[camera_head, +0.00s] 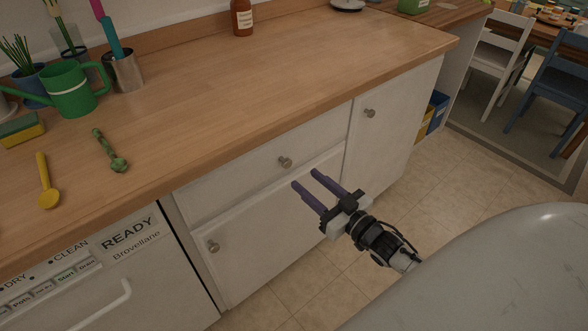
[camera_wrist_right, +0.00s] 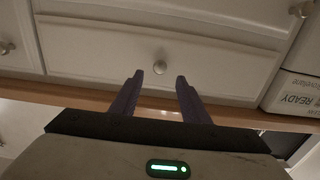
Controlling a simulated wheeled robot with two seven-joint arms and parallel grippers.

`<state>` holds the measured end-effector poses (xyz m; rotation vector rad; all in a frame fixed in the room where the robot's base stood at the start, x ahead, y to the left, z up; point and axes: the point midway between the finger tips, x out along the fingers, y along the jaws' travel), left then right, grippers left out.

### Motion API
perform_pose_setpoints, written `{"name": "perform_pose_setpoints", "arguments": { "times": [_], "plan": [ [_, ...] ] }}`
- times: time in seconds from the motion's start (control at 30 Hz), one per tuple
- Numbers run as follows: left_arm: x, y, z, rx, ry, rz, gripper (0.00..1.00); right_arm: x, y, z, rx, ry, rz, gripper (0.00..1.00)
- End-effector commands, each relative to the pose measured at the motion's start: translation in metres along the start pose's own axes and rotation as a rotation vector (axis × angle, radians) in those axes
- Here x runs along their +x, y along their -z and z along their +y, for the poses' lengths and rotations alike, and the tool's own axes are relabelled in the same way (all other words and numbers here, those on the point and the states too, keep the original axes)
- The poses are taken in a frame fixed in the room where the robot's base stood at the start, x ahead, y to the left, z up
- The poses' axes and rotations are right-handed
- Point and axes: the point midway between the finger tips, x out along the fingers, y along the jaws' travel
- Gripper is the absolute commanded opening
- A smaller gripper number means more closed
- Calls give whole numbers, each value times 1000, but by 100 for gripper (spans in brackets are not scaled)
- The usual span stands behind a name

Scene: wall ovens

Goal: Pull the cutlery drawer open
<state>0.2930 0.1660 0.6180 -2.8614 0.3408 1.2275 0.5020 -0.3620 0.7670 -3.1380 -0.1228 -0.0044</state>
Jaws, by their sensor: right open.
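The white drawer (camera_head: 235,184) under the wooden counter is shut, its front flush with the cabinet. Its round metal knob (camera_head: 285,162) sits at the middle of the front. My right gripper (camera_head: 306,178) is open and empty, its two purple fingers pointing toward the drawer front. In the right wrist view, which is upside down, the knob (camera_wrist_right: 160,67) shows between and beyond the fingertips of the right gripper (camera_wrist_right: 160,78), apart from them. The drawer's inside is hidden. My left gripper is not in view.
A cupboard door with a knob (camera_head: 213,246) is below the drawer, and another door (camera_head: 385,130) stands to its right. A dishwasher (camera_head: 110,275) is to the left. The wooden counter (camera_head: 260,85) overhangs the drawer.

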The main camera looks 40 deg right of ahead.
Motion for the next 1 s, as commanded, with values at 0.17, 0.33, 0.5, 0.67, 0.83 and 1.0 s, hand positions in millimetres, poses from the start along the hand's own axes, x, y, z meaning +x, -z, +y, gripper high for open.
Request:
{"name": "perform_pose_setpoints", "arguments": {
  "times": [0.17,0.33,0.5,0.67,0.83,1.0],
  "plan": [
    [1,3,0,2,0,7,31,36,0,0,-1,0,2,42],
    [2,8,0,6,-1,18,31,58,-1,0,0,0,-1,42],
    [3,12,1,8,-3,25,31,66,-1,0,-1,0,-2,42],
    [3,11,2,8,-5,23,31,67,-1,-1,-1,0,-3,42],
    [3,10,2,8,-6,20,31,67,-1,-1,-1,0,-3,28],
    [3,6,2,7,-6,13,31,67,-1,-1,-1,0,-3,0]
  ]
}}
